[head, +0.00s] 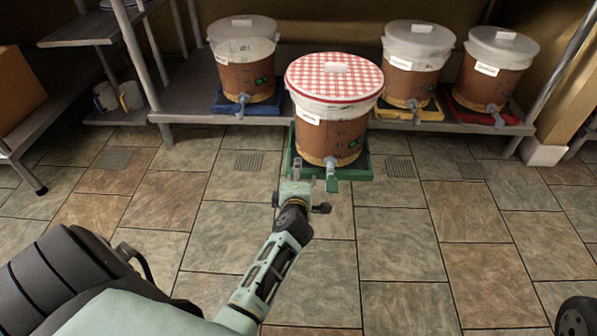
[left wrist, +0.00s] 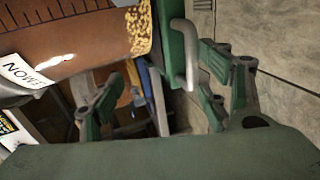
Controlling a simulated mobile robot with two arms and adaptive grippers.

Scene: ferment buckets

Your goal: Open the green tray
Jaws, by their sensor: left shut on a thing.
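The green tray (head: 357,168) sticks out from the low shelf over the floor, carrying a brown bucket (head: 333,138) with a red-and-white checked lid and a grey spigot. My left gripper (head: 297,178) is at the tray's front left, beside the spigot, and is shut on the tray. The exact contact is hard to see. My right gripper is not in view.
Buckets with white lids stand on a blue tray (head: 262,106), a yellow tray (head: 432,112) and a red tray (head: 498,120) on the low shelf (head: 185,103). A metal rack (head: 80,28) stands at the left. The tiled floor (head: 405,245) in front is clear.

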